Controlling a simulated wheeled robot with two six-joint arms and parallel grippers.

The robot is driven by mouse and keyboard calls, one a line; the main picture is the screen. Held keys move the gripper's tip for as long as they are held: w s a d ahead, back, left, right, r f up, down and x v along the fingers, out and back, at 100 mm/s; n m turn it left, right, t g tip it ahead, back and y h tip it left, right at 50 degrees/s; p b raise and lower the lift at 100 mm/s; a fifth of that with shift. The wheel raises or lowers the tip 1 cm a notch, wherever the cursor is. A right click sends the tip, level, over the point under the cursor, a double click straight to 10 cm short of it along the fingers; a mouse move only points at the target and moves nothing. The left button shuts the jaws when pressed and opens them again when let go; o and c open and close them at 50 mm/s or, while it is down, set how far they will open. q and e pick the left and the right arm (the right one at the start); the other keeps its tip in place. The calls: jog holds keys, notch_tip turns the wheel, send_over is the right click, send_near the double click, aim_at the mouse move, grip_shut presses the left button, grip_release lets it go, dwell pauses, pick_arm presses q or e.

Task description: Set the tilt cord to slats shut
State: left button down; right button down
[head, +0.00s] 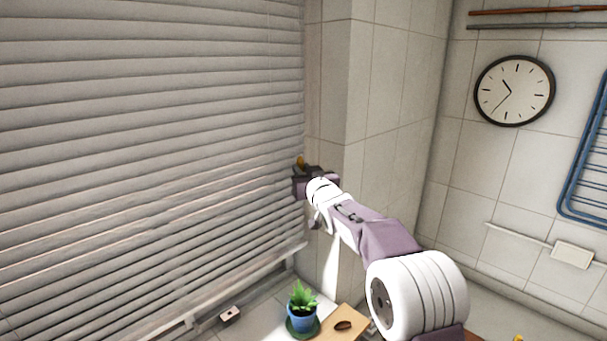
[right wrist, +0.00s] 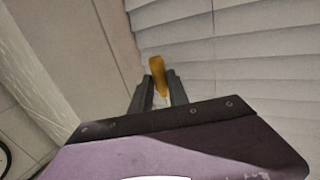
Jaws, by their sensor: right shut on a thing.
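The window blind (head: 150,130) fills the left of the head view. Its slats look nearly closed, with thin lines of light between some of the lower ones. The amber tassel of the tilt cord (head: 301,161) is at the blind's right edge, by the tiled wall corner. My right gripper (head: 303,172) is at this tassel. In the right wrist view the tassel (right wrist: 157,72) stands between the two fingers, and the gripper is shut on it. The cord itself is too thin to make out. My left gripper is not in view.
A potted plant (head: 302,308) stands on the sill below my right arm, beside a wooden board (head: 352,322) with a dark object on it. A small box (head: 230,314) lies on the sill. A clock (head: 514,91) and a blue rack (head: 585,165) hang on the right wall.

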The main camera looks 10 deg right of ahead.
jog(key=shift+r, duration=0.25)
jog(key=c, duration=1.3)
grip_release()
jog(key=shift+w+f, duration=0.25)
jog(key=shift+w, duration=0.1)
pick_arm(q)
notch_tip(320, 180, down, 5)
jog(key=b, duration=0.4)
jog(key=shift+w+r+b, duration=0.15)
jog(key=shift+b, duration=0.15)
pick_arm(e)
jog(key=s, duration=0.6)
jog(key=s+d, duration=0.1)
jog(key=s, duration=0.2)
